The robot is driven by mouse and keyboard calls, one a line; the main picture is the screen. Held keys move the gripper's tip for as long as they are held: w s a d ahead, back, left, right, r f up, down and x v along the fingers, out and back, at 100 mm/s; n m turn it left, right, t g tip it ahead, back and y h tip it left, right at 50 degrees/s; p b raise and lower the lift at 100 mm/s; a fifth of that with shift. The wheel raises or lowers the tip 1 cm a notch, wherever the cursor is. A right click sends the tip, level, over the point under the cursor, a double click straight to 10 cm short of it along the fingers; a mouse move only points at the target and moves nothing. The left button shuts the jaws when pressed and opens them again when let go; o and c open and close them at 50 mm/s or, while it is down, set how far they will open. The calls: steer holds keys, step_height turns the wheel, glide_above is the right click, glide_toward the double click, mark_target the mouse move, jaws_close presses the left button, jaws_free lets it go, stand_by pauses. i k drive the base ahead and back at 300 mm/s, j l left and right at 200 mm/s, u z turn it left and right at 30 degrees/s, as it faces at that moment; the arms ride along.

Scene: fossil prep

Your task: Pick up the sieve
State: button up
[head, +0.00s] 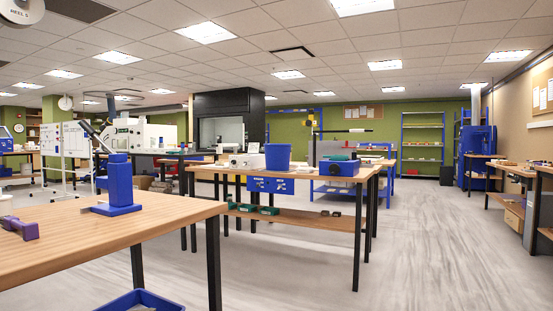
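I cannot make out a sieve for certain anywhere in the head view. Items on the more distant tables are too small to identify. My gripper is not in view, so I cannot tell what it holds or whether it is open.
A near wooden table (150,222) fills the lower left, bearing a blue stand (118,185) and a purple object (20,228). A blue bin (278,157) and blue box (339,168) stand on the middle table (305,176). A blue tray (140,302) is low in front. Grey floor (440,250) is clear at right.

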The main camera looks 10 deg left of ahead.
mark_target(300, 171)
steer(key=i+u, duration=0.3)
steer(key=i, duration=1.15)
steer(key=i+l+u, duration=0.1)
steer(key=i, duration=2.25)
